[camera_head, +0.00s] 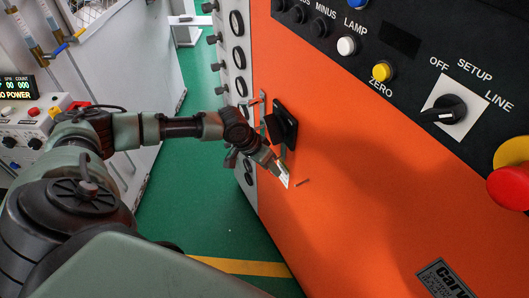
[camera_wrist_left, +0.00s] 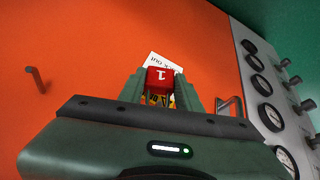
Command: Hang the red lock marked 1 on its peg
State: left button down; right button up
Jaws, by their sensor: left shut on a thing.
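The red lock marked 1 (camera_wrist_left: 160,79) sits between the fingers of my left gripper (camera_wrist_left: 160,92) in the left wrist view, and the gripper is shut on it. A white tag (camera_wrist_left: 165,60) with printed letters shows just beyond the lock; I cannot tell how it is attached. A short thin peg (camera_wrist_left: 37,79) sticks out of the orange panel, apart from the lock, at the left of that view. In the head view my left gripper (camera_head: 277,168) is close to the panel, with the peg (camera_head: 303,182) just right of it. My right gripper is not in view.
The orange panel (camera_head: 360,200) has a black handle (camera_head: 282,125) above the left gripper. A metal loop (camera_wrist_left: 230,106) shows beside the gripper in the wrist view. A gauge strip (camera_head: 237,55) borders the panel. Green floor (camera_head: 195,190) lies open to the left.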

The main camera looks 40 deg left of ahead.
pick_arm(q)
jog(key=shift+w+d+f+b, duration=0.2)
jog(key=shift+w+b, duration=0.2)
jog(key=shift+b, duration=0.1)
jog(key=shift+w+d, duration=0.1)
jog(key=shift+w, duration=0.1)
jog(key=shift+w+d+f, duration=0.1)
jog(key=shift+w, duration=0.2)
jog(key=shift+p, duration=0.55)
jog(key=c, duration=0.9)
grip_release()
jog(key=shift+d, duration=0.1)
